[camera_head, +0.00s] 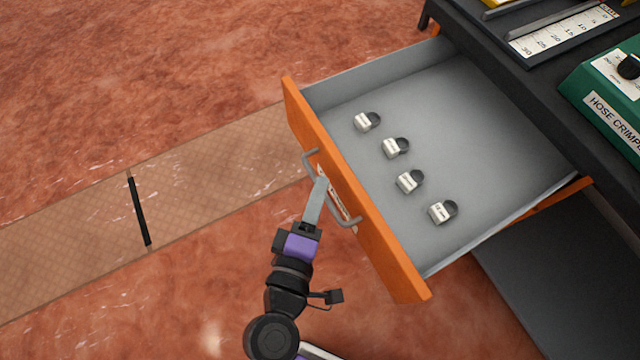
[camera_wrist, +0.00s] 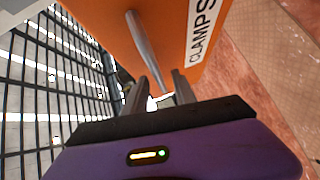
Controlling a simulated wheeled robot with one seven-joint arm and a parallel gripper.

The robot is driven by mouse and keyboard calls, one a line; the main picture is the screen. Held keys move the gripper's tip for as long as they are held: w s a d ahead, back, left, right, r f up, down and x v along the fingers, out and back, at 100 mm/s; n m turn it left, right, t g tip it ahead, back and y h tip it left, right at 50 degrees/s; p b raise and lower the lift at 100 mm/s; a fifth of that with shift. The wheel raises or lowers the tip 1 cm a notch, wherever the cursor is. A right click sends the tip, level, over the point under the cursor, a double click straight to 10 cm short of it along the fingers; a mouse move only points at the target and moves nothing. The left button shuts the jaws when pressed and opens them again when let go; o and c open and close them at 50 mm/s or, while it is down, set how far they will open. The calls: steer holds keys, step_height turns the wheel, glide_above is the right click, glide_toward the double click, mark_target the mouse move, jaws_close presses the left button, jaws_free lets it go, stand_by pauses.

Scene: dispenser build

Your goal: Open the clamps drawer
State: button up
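The clamps drawer (camera_head: 356,192) has an orange front and a grey inside, and it stands pulled far out of the dark bench. Its grey bar handle (camera_head: 310,158) also shows in the wrist view (camera_wrist: 147,45), beside the CLAMPS label (camera_wrist: 203,28). Several small pale clamps with dark bands (camera_head: 409,181) lie in a row on the drawer floor. My gripper (camera_head: 322,181) is at the handle; in the wrist view its two fingers (camera_wrist: 160,78) lie on either side of the bar's near end. Whether they press on the bar is unclear.
The dark bench (camera_head: 480,30) stands at the upper right, with a ruler (camera_head: 565,32) and a green hose crimper (camera_head: 610,100) on top. A grey lower surface (camera_head: 560,270) lies under the drawer.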

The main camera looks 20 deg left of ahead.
steer(key=s, duration=0.5)
steer(key=shift+s+d+r, duration=0.3)
steer(key=shift+d+r, duration=0.05)
steer(key=shift+d, duration=0.05)
